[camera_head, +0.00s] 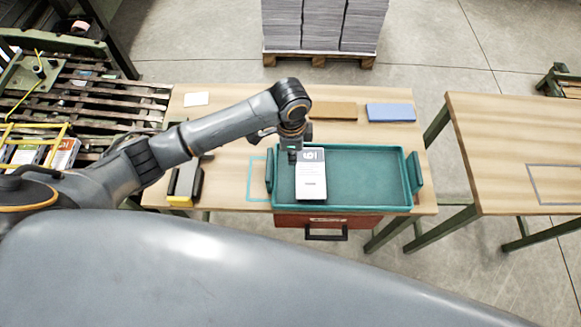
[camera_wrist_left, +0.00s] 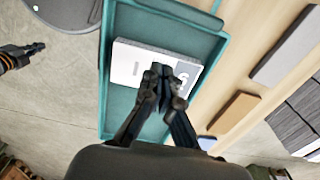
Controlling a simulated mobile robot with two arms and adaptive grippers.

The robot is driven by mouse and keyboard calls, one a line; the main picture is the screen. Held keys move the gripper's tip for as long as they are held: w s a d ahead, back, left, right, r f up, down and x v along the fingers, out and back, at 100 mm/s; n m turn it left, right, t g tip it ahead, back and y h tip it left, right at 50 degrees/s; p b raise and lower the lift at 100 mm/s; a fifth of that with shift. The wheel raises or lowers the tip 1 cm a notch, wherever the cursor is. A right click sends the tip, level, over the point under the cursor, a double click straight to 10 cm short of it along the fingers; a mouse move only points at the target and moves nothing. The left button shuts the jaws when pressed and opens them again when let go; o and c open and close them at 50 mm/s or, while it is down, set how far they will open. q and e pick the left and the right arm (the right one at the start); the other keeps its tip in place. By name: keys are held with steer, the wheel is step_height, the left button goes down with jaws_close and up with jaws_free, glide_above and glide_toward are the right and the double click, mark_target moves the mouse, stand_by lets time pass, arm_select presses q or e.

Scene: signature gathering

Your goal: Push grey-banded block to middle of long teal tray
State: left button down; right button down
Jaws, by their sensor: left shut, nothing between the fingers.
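The long teal tray (camera_head: 375,175) lies on the wooden table, with a raised rim and a handle at each end. The grey-banded block (camera_head: 312,187) is white with a grey band and a numeral at its far end. It lies flat in the tray's left half, close to the near rim; it also shows in the left wrist view (camera_wrist_left: 132,64). My left gripper (camera_head: 291,158) is shut and empty, fingers down at the block's grey-banded end; contact is unclear. A dark gripper with an orange ring, apparently my right (camera_wrist_left: 32,50), shows at the left wrist view's edge, its jaws unclear.
A brown block (camera_head: 333,110) and a blue block (camera_head: 391,113) lie behind the tray. A black-and-yellow tool (camera_head: 184,183) lies left of it. A red drawer (camera_head: 345,221) hangs below the table. A second table (camera_head: 520,135) stands at right.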

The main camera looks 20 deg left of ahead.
mark_target(327, 171)
arm_select(q)
steer(key=f, duration=0.6)
steer(key=f+p, duration=0.1)
steer(key=f, duration=0.2)
steer(key=shift+w+a+f, duration=0.2)
steer(key=shift+a+f, duration=0.05)
steer(key=shift+a, duration=0.1)
steer(key=w+d, duration=0.1)
steer(key=d, duration=0.2)
steer(key=w+d+b, duration=0.1)
steer(key=d, duration=0.2)
steer(key=w+d+b, duration=0.1)
steer(key=d, duration=0.3)
steer(key=shift+s, duration=0.1)
steer(key=shift+r, duration=0.1)
